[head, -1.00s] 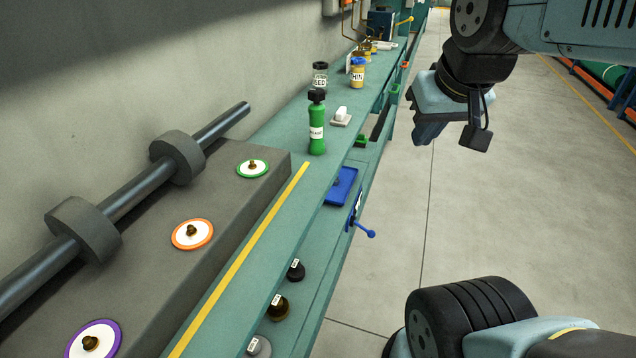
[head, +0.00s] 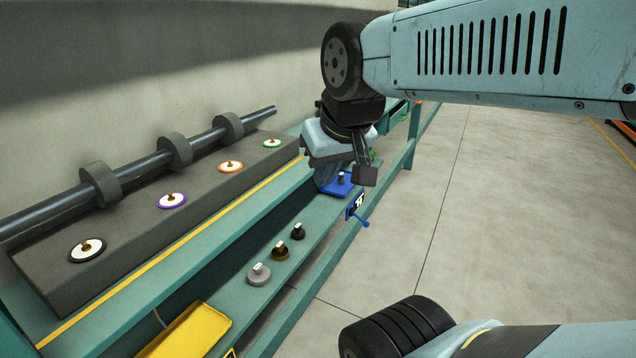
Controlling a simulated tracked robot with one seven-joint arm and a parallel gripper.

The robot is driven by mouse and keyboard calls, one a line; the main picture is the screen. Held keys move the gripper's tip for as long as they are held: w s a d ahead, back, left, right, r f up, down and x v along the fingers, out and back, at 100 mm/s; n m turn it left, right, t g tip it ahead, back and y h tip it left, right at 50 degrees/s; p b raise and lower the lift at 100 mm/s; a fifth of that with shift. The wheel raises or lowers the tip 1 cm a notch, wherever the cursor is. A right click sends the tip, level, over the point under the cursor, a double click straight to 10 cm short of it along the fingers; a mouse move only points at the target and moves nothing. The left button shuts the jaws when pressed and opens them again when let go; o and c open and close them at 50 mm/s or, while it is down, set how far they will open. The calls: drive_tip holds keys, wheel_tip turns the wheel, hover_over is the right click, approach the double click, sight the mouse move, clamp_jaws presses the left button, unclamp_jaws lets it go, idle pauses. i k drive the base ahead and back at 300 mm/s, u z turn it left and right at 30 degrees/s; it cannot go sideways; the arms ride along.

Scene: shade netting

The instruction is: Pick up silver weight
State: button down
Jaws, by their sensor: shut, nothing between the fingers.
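The silver weight (head: 259,275) stands on the lower teal shelf, with a small light tag on its top. A brass weight (head: 280,251) and a black weight (head: 298,231) stand behind it in a row. My gripper (head: 324,190) is shut and empty. In the picture it is above and to the right of the silver weight, farther along the bench, and partly covers the blue tray. The silver weight is fully visible and apart from my gripper.
A yellow tray (head: 190,335) lies nearer on the lower shelf. A blue tray (head: 335,192) with a small dark item lies farther along, near a blue handle (head: 359,215). The upper ledge holds a grey block (head: 130,220) with several coloured discs.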

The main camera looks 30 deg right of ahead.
sight(341, 180)
drive_tip(key=z, duration=0.5)
drive_tip(key=i, duration=1)
drive_tip(key=u, duration=2.4)
drive_tip(key=k, duration=1)
drive_tip(key=u, duration=0.05)
